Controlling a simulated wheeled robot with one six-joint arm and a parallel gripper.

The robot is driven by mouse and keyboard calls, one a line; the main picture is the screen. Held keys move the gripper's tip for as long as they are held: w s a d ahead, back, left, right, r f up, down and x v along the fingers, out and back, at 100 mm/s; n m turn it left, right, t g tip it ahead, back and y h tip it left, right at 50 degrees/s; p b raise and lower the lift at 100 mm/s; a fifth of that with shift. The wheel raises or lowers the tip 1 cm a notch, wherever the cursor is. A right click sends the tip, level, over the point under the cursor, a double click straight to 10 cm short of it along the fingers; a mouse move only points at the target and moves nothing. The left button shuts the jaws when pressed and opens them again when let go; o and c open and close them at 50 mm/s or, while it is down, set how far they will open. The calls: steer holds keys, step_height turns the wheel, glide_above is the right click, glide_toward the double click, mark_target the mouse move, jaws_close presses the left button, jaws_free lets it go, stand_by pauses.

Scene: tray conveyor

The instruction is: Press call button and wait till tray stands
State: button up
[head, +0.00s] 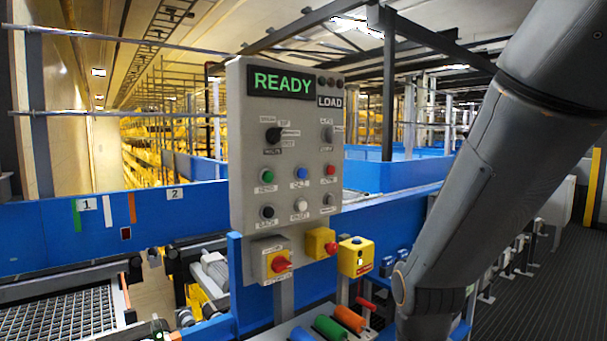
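A grey control panel (240,150) stands upright in the middle. Its display (283,84) reads READY in green, with a LOAD label (330,101) beside it. Green (266,176), blue (301,173) and red (330,170) buttons form one row; black (267,212), white (300,205) and grey (328,199) ones sit below. Their small labels are too blurred to read, so I cannot tell which is the call button. No tray is clearly visible; a conveyor with a grid-like surface (62,318) lies at lower left. My arm crosses the right side; my gripper is out of view.
Green (330,328) and orange (350,318) cylinders lie below. Blue barriers (60,243) run behind. Dark floor at right looks clear.

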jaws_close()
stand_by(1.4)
